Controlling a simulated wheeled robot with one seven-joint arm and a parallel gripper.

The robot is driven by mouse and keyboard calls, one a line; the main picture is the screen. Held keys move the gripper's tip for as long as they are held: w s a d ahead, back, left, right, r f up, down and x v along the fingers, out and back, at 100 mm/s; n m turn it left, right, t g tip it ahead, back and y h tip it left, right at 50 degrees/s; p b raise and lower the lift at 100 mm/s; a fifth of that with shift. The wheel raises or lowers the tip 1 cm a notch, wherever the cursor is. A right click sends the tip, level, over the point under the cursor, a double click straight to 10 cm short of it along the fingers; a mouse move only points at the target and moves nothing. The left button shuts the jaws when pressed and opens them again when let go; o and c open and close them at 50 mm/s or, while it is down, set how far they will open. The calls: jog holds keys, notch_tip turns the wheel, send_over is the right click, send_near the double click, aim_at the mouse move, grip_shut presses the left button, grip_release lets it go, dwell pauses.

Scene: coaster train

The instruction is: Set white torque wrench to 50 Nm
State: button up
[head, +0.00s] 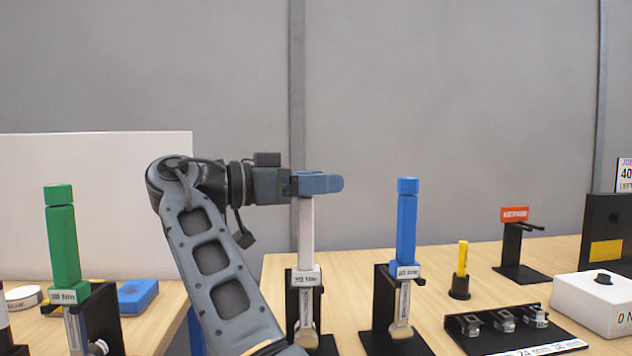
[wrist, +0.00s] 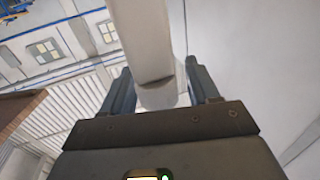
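The white torque wrench (head: 306,235) stands upright in a black stand (head: 292,320), head down. Its small display (head: 306,281) shows a number in Nm that is too blurred to read surely. My gripper (head: 325,182) lies level across its top end and hides the end knob in the head view. In the wrist view, the white wrench (wrist: 150,45) runs up between the two fingers, and its rounded end sits between them (wrist: 160,95).
A blue wrench (head: 406,230) stands to the right and a green wrench (head: 63,245) to the left, both upright. A yellow tool (head: 462,260), a socket tray (head: 480,325) and a white box (head: 595,303) are further right. The space above the wrenches is clear.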

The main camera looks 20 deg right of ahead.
jog(key=a, duration=0.8)
jog(key=shift+w+b, duration=0.2)
jog(key=shift+b, duration=0.1)
jog(key=shift+s, duration=0.1)
